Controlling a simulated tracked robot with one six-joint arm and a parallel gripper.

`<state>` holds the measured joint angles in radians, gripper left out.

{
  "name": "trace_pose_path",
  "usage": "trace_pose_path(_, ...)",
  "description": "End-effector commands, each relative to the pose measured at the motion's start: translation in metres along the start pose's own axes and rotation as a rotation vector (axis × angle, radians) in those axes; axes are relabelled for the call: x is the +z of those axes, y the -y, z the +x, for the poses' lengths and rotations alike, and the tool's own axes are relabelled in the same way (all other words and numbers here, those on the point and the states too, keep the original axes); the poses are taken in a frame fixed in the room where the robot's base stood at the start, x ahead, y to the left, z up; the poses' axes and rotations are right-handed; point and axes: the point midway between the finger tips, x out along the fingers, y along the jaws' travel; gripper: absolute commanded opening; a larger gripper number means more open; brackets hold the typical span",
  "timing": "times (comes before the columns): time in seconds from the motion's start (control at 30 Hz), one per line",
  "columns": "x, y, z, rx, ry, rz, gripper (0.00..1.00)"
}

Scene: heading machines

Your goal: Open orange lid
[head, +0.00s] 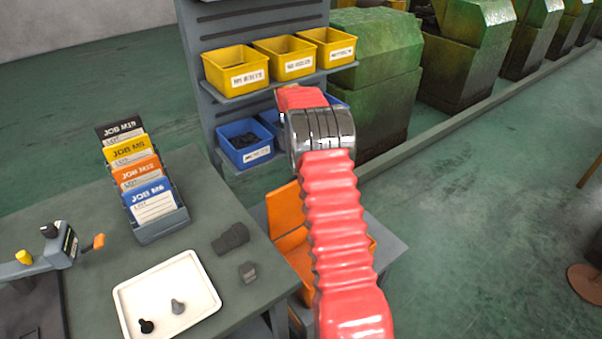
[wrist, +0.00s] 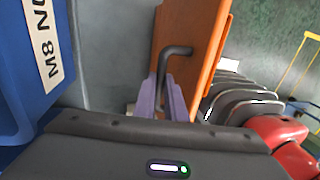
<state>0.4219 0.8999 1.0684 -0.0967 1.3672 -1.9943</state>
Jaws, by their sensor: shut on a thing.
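The orange lid (wrist: 197,50) is a flat panel in the wrist view, seen at a steep angle, with a dark bent handle (wrist: 176,50) on its face. My gripper (wrist: 170,98) has purple fingers shut on the lower end of this handle. In the head view the orange lid (head: 285,207) shows left of my red-sleeved arm and looks tilted up at the left side of an orange box (head: 300,258). My arm covers much of the box, and my fingers are hidden there.
A grey table (head: 80,240) stands at the left with a card rack (head: 160,228), a white tray (head: 127,292) and dark parts. Behind are a shelf rack (head: 208,95), yellow bins (head: 235,70) and a blue bin (head: 243,143). Another blue bin (wrist: 20,90) is close at left in the wrist view.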

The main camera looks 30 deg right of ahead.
Motion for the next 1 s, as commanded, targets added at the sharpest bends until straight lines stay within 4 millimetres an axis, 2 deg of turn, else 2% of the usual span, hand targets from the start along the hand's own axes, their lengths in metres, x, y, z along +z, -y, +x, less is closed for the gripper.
trace_pose_path(0.03, 0.001, 0.002, 0.007, -0.011, -0.001, -0.001, 0.0)
trace_pose_path(0.23, 0.001, 0.002, 0.007, -0.012, -0.001, -0.001, 0.0)
trace_pose_path(0.27, 0.001, 0.002, 0.007, -0.012, -0.002, -0.001, 0.12)
trace_pose_path(0.5, 0.001, 0.002, 0.004, -0.007, -0.001, 0.001, 0.29)
trace_pose_path(0.83, 0.002, 0.002, 0.0, -0.004, -0.001, 0.002, 0.29)
trace_pose_path(1.0, 0.002, 0.005, -0.014, -0.003, -0.001, 0.004, 0.29)
